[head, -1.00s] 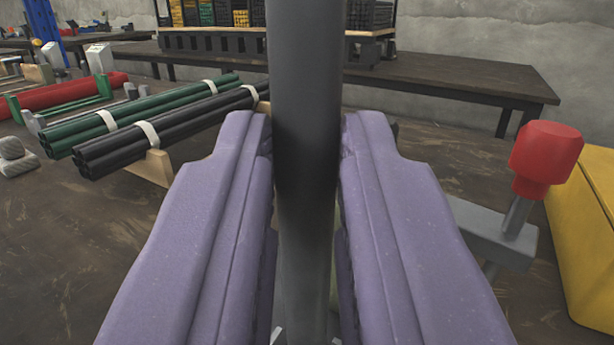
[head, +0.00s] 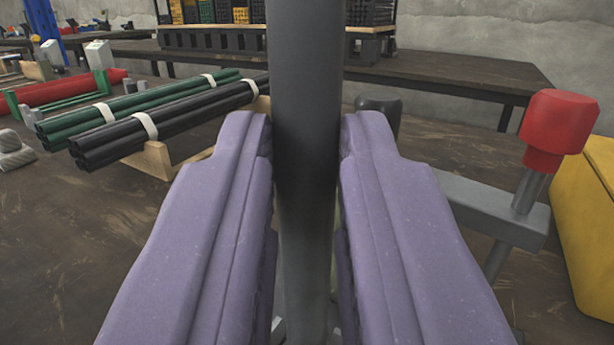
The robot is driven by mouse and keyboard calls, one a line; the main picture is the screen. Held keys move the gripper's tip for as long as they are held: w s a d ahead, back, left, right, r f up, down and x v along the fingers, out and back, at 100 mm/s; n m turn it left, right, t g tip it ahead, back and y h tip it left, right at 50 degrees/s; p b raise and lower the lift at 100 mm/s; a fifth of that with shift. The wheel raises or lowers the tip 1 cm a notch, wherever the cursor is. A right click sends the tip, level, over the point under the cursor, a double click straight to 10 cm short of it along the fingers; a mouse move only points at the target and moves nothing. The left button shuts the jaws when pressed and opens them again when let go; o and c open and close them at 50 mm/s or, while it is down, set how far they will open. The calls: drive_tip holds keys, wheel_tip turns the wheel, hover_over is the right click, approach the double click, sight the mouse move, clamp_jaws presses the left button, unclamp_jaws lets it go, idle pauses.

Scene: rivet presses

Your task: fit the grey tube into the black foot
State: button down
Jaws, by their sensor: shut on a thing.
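My gripper (head: 306,150), with two purple padded fingers, is shut on the grey tube (head: 305,60). The tube stands upright in the picture and runs from the top edge down between the fingers. Its lower end is mostly hidden by the fingers. A black rounded thing (head: 381,108) shows just behind the right finger; I cannot tell whether it is the black foot. No black foot can be made out for sure.
A press arm (head: 480,205) with a red knob (head: 558,128) stands close on the right, beside a yellow box (head: 585,230). Bundled black tubes (head: 185,122) and green tubes (head: 140,105) lie on wooden rests at left. A dark table (head: 450,75) with crates stands behind.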

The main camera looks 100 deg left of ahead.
drive_tip(key=shift+f+b, duration=0.8)
drive_tip(key=shift+f, duration=0.4)
drive_tip(key=c, duration=1)
unclamp_jaws()
drive_tip(key=shift+o, duration=0.2)
drive_tip(key=shift+d, duration=0.1)
drive_tip(key=w+d+f+p, duration=0.1)
drive_tip(key=d+p, duration=0.1)
drive_tip(key=d, duration=0.5)
drive_tip(key=shift+d+f, duration=0.15)
drive_tip(key=shift+d, duration=0.1)
drive_tip(key=shift+w, duration=0.1)
